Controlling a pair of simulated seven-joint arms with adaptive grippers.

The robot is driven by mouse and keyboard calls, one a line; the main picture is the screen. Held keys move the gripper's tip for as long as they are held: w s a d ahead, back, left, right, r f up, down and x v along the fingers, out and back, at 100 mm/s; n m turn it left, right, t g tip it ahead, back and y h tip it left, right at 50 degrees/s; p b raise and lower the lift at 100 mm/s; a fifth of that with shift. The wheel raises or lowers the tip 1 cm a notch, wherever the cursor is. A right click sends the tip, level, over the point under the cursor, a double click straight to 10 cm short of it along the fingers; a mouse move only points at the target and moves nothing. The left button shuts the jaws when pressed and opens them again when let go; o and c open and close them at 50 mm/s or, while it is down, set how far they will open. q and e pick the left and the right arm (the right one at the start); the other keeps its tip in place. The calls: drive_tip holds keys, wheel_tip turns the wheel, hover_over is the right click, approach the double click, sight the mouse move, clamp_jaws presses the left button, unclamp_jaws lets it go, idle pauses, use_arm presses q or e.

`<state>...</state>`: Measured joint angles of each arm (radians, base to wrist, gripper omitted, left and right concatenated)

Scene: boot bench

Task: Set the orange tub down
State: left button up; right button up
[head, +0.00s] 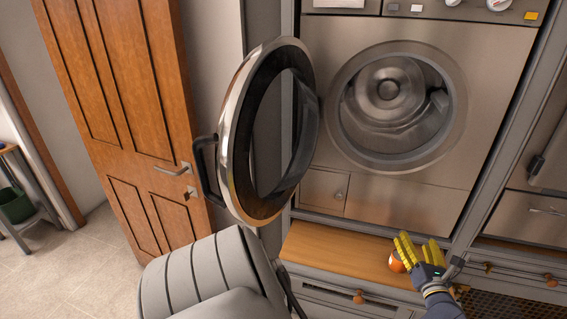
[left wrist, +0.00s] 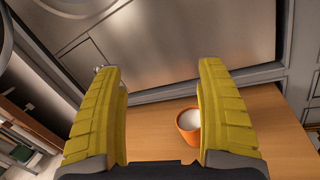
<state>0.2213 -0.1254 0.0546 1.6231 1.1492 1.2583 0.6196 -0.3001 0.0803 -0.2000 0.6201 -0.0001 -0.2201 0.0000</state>
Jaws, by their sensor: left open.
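The orange tub (head: 397,263) stands on the wooden bench top (head: 345,252) below the washing machine. It also shows in the left wrist view (left wrist: 186,136), upright, with a pale inside or contents. My left gripper (head: 421,248), with yellow ribbed fingers, is open beside the tub. In the left wrist view the tub appears between the fingers (left wrist: 163,90), close to the right-hand finger, which covers its edge a little. I cannot tell whether they touch. My right gripper is not in view.
A front-loading washing machine (head: 450,190) stands behind the bench, its round door (head: 228,150) swung wide open to the left. A wooden door (head: 125,100) is further left. Drawers with round knobs (head: 358,297) are under the bench. The bench top left of the tub is clear.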

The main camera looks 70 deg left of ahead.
use_arm(q)
drive_tip(key=s+d+r+m+t, duration=0.2)
drive_tip(key=d+r+m+t, duration=0.5)
drive_tip(key=r+m+t, duration=0.4)
drive_tip(key=d+f+m+t+h, duration=0.3)
drive_tip(key=d+f+m+h, duration=0.35)
drive_tip(key=m, duration=0.55)
drive_tip(key=d+f+m+g+h, duration=0.25)
drive_tip(key=f+m+h, duration=0.3)
drive_tip(key=f, duration=0.55)
drive_tip(key=d+f+m+g+h, duration=0.1)
drive_tip(key=d+f+m+h, duration=0.4)
drive_tip(key=f, duration=0.6)
drive_tip(key=s+f+m+g, duration=0.2)
drive_tip(key=s+f+m, duration=0.15)
drive_tip(key=f, duration=0.65)
drive_tip(key=s+f+m+g, duration=0.25)
drive_tip(key=s+f, duration=0.25)
drive_tip(key=f, duration=0.4)
drive_tip(key=s+a+f+m+g, duration=0.1)
drive_tip(key=s+f+m+g, duration=0.35)
drive_tip(key=s+f, duration=0.95)
drive_tip(key=s+a+f+m+g, duration=0.25)
drive_tip(key=s+f+g, duration=0.25)
drive_tip(key=s+f, duration=0.95)
drive_tip(key=s+a+m+g, duration=0.2)
drive_tip(key=s+g, duration=0.1)
drive_tip(key=s, duration=1.4)
drive_tip(key=shift+s+a, duration=0.25)
